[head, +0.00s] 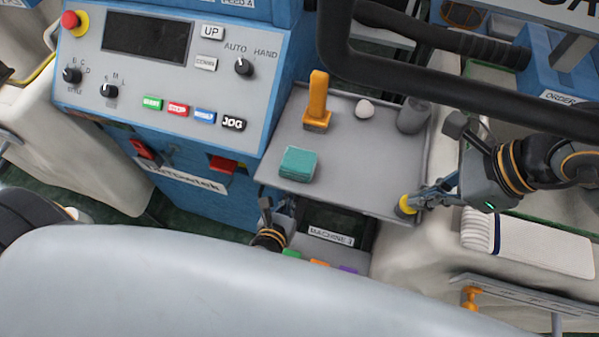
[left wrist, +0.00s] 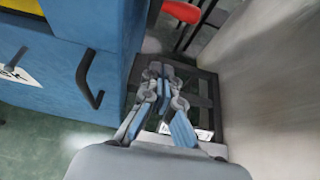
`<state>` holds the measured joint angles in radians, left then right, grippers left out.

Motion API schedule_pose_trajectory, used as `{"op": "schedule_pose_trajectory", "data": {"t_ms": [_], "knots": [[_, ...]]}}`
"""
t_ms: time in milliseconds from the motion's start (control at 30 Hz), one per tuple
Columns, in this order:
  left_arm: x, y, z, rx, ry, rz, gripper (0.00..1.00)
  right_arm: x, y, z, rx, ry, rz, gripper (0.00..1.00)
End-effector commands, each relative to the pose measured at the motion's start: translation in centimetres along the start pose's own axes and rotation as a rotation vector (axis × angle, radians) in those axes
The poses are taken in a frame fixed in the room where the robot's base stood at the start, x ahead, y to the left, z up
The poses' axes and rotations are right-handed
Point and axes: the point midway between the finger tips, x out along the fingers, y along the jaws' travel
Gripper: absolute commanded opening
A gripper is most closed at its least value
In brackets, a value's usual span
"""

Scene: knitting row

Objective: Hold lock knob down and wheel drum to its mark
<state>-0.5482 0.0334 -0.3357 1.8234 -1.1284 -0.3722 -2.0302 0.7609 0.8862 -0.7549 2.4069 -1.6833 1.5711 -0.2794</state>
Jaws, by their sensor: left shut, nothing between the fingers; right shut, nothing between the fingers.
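A small yellow knob-like part (head: 407,204) sits at the front right corner of the grey tray; I cannot tell for sure that it is the lock knob. My right gripper (head: 416,200) is shut, with its fingertips at this yellow part, seemingly touching it. My left wrist (head: 268,238) shows just below the tray's front left edge in the head view, its fingers mostly hidden. In the left wrist view my left gripper (left wrist: 158,72) is shut and empty, over a dark open frame (left wrist: 208,100) between a blue cabinet and a pale wall. I cannot make out the drum or its mark.
A control panel (head: 180,75) stands left. A label reading MACHINE (head: 331,236) is below. White folded fabric (head: 530,243) lies right.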

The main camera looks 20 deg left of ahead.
Motion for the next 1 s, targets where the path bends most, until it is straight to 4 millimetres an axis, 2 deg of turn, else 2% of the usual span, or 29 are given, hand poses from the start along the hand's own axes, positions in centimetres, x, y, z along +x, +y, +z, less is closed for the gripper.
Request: {"op": "schedule_pose_trajectory", "data": {"t_ms": [167,400,600,833,1000], "knots": [[2.0,0.1,0.1,0.011,-0.004,0.005,0.0,0.2,0.2,-0.2,0.003,0.006,0.008,0.0],[6.9,0.1,0.1,0.007,-0.003,0.005,0.0,0.2,0.2,-0.2,0.003,0.006,0.008,0.0],[10.2,0.1,0.3,0.006,-0.004,0.003,0.0,0.2,0.2,-0.2,0.003,0.006,0.008,0.0],[9.0,0.1,2.7,0.007,-0.005,0.003,0.0,0.2,0.1,-0.2,0.003,0.007,0.007,0.0],[8.6,0.1,3.6,0.007,-0.002,0.002,0.0,0.2,0.1,-0.2,0.003,0.006,0.008,0.0]]}}
